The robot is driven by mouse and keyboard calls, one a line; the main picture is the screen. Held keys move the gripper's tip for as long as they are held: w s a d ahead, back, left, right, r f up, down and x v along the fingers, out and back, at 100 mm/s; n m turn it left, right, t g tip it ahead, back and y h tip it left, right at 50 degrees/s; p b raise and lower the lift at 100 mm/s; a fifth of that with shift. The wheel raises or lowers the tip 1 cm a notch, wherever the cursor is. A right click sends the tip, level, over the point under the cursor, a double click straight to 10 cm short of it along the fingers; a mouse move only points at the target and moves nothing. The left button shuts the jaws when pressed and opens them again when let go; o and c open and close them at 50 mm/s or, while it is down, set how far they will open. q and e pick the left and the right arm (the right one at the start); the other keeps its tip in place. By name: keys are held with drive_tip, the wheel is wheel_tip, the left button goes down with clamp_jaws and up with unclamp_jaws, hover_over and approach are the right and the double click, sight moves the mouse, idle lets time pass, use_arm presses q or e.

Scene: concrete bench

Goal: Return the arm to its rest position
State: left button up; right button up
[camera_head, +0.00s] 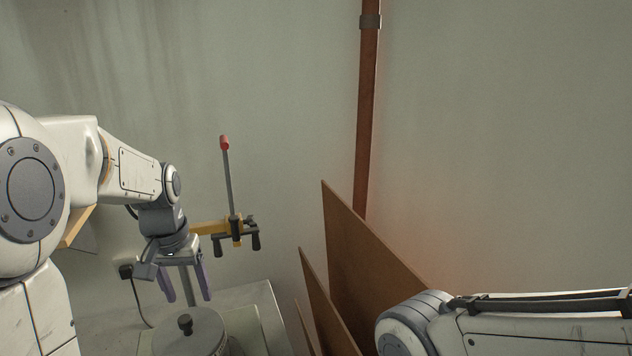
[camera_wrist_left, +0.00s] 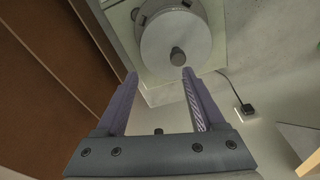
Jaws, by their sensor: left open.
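My left gripper (camera_head: 189,298) hangs from the arm that comes in from the left in the head view, with its purple fingers pointing down and apart. In the left wrist view, the fingers of the left gripper (camera_wrist_left: 158,75) are spread with nothing between them.
Brown boards (camera_head: 365,265) lean upright right of the bench (camera_head: 262,300). A yellow clamp with a red-tipped rod (camera_head: 228,180) stands behind the left gripper. A rusty pipe (camera_head: 367,110) runs up the wall.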

use_arm(q)
drive_tip(key=s+d+f+m, duration=0.2)
drive_tip(key=s+d+m, duration=0.15)
drive_tip(key=d, duration=0.75)
drive_tip(key=s+d+f+m+b, duration=0.1)
drive_tip(key=s+d+f+m, duration=0.1)
drive_tip(key=s+d, duration=0.4)
drive_tip(key=s+d+f+m+g+h+b, duration=0.1)
drive_tip(key=s+d+f+m, duration=0.2)
drive_tip(key=s+d, duration=0.3)
drive_tip(key=s+m, duration=0.1)
drive_tip(key=s, duration=0.4)
drive_tip(key=shift+s+d, duration=0.3)
drive_tip(key=shift+s, duration=0.05)
